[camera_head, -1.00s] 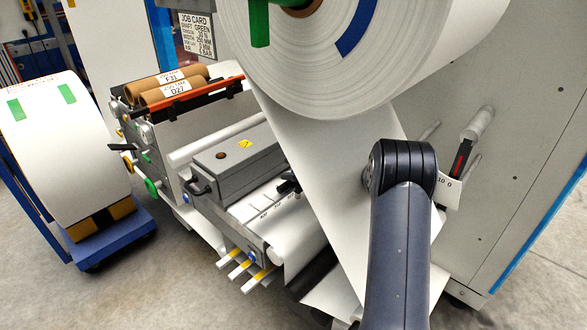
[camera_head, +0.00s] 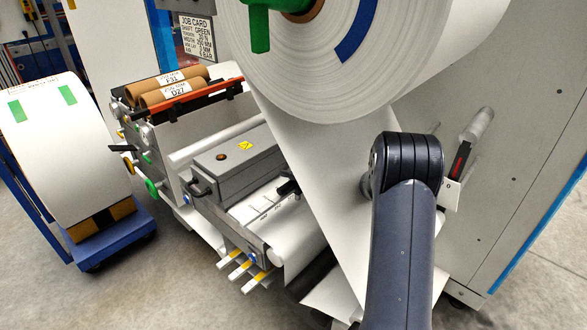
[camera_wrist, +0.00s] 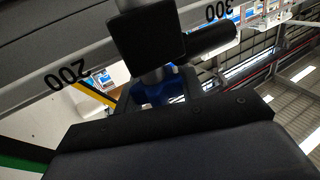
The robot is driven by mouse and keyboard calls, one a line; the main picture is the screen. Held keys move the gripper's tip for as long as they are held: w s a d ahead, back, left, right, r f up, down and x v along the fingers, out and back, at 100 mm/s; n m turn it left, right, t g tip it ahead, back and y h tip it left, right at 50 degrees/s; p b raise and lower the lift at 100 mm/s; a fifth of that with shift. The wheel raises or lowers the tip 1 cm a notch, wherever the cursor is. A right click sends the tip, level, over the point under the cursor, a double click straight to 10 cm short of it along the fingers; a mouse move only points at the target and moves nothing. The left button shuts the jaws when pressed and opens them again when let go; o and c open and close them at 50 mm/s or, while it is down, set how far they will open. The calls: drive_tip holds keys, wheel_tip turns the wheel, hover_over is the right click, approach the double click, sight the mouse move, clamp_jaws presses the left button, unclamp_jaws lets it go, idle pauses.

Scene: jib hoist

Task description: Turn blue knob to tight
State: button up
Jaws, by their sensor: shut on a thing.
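The blue knob (camera_wrist: 155,92) shows in the wrist view, below a black block (camera_wrist: 146,40) and partly covered by it. My gripper (camera_wrist: 153,84) is shut on the blue knob, with dark jaws at its two sides. A grey bar (camera_wrist: 85,65) marked 200 and 300 runs behind the block. The knob's mark and any tight or loose label are not visible. In the head view my dark arm link fills the lower right, and I cannot make out the gripper or this knob there.
In the head view a large white roll (camera_head: 310,75) hangs above a paper web (camera_head: 315,165). A grey box with a yellow label (camera_head: 235,155) stands left of my arm. Yellow-tipped white bars (camera_head: 240,268) stick out below. Open floor lies at lower left.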

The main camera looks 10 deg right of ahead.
drive_tip(key=shift+t, duration=0.3)
drive_tip(key=o, duration=1)
drive_tip(key=v, duration=1)
drive_tip(key=shift+s+d+r, duration=0.1)
drive_tip(key=shift+s+d, duration=0.15)
drive_tip(key=shift+d, duration=0.1)
drive_tip(key=shift+w+a, duration=0.1)
drive_tip(key=x, duration=1)
drive_tip(key=shift+w+a, duration=0.25)
drive_tip(key=shift+a, duration=0.05)
drive_tip(key=shift+s+n+g+y, duration=0.15)
drive_tip(key=shift+n+g+y, duration=0.45)
drive_tip(key=shift+g, duration=0.6)
